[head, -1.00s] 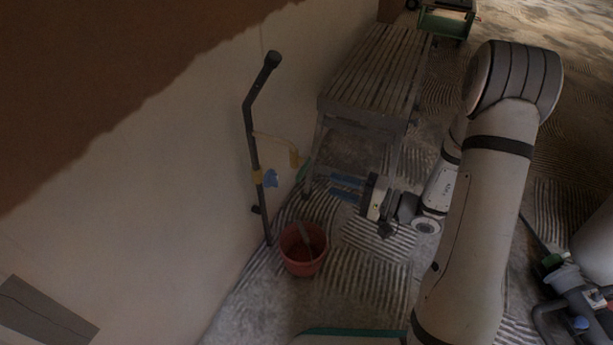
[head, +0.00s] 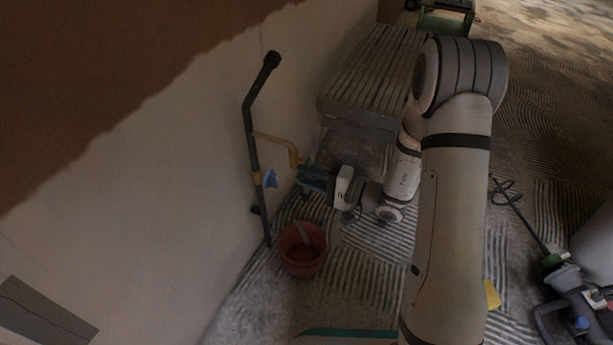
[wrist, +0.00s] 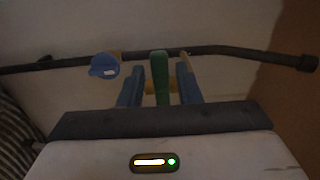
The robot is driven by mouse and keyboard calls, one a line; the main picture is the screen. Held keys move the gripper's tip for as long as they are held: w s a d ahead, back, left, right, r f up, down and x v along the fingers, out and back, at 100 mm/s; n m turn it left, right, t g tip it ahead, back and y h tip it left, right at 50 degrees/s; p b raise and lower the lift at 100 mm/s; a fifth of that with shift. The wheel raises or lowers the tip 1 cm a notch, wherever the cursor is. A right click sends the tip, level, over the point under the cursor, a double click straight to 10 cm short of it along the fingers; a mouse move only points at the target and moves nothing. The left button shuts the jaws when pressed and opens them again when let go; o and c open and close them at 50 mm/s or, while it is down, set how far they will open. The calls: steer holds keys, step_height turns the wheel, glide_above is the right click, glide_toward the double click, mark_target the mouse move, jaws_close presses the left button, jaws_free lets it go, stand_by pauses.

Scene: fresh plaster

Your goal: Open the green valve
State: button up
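The green valve handle (wrist: 159,78) stands upright in the wrist view, between my two blue fingers, with a gap on each side. In the head view I cannot make it out clearly near the fingertips. My gripper (head: 303,179) is open, its fingers pointing left toward the pipe; it also shows in the wrist view (wrist: 160,84). Whether the fingertips reach past the handle is hard to tell. A dark pipe (head: 252,140) runs up along the wall, with a yellow branch (head: 280,141). A blue valve handle (head: 270,179) sits on the pipe, left of my gripper.
A red bucket (head: 303,264) stands on the ridged floor below my gripper. A slatted platform (head: 360,120) is behind the arm. The pale wall (head: 150,180) is close on the left. A machine with hoses (head: 570,290) stands at the lower right.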

steer(key=c, duration=0.6)
steer(key=r+m+p, duration=0.1)
steer(key=m+p, duration=0.1)
steer(key=r+m+p, duration=0.1)
steer(key=m+p, duration=0.2)
steer(key=w+r+m+p, duration=0.1)
steer(key=m+p, duration=0.1)
steer(key=m, duration=0.1)
steer(key=shift+d+p, duration=0.2)
steer(key=shift+p, duration=0.2)
steer(key=shift+w, duration=0.1)
steer(key=m+p, duration=0.2)
steer(key=w+r+m+p, duration=0.1)
steer(key=m+p, duration=0.1)
steer(key=m, duration=0.1)
steer(key=w+d+m+p, duration=0.1)
steer(key=m+p, duration=0.2)
steer(key=shift+w+r, duration=0.2)
